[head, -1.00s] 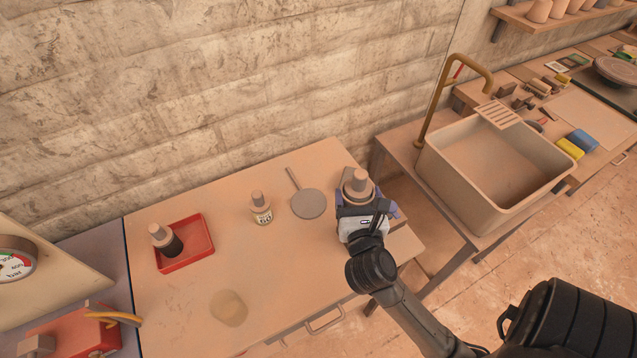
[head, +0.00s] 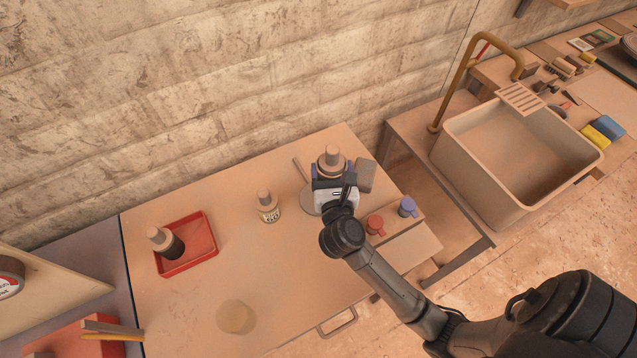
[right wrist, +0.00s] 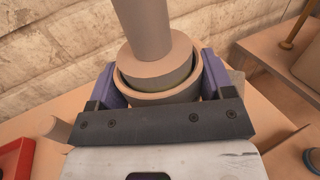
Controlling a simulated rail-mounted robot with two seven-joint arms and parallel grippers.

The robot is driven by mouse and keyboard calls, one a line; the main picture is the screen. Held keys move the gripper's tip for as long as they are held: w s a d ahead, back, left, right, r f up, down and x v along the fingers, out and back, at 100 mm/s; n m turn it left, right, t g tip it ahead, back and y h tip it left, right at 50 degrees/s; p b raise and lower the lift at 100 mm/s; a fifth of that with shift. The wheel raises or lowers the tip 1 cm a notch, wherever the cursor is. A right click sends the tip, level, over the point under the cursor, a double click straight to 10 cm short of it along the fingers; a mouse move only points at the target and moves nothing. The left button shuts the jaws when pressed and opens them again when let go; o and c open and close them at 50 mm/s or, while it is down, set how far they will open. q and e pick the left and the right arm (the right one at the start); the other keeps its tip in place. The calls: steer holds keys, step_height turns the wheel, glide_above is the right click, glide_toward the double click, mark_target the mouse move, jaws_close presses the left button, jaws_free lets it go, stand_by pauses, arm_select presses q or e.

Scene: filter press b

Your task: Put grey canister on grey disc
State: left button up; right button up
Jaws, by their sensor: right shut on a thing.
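My right gripper (head: 333,178) is shut on the grey canister (head: 331,158), a round vessel with a stepped lid and a tall knob. The canister is upright between the blue-purple fingers. In the right wrist view it fills the upper middle (right wrist: 157,62), with my right gripper (right wrist: 160,90) on both sides of it. The grey disc (head: 308,200), with a thin handle pointing to the back, lies on the table. The gripper and canister hide much of it in the head view. I cannot tell whether the canister touches the disc. My left gripper is not in view.
A labelled bottle (head: 268,207) stands left of the disc. A red tray (head: 196,262) holds a dark bottle (head: 166,243) further left. A grey block (head: 366,176), red cup (head: 375,225) and blue cup (head: 407,206) are to the right.

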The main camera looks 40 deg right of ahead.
steer(key=w+a+f, duration=0.1)
steer(key=w+f, duration=0.1)
steer(key=shift+w+a, duration=0.3)
steer(key=shift+a, duration=0.05)
step_height(320, 180, down, 3)
steer(key=shift+f+b, duration=0.15)
steer(key=shift+b, duration=0.7)
steer(key=shift+f, duration=0.35)
steer(key=shift+f, duration=0.1)
steer(key=o, duration=1.4)
steer(key=shift+o, duration=0.2)
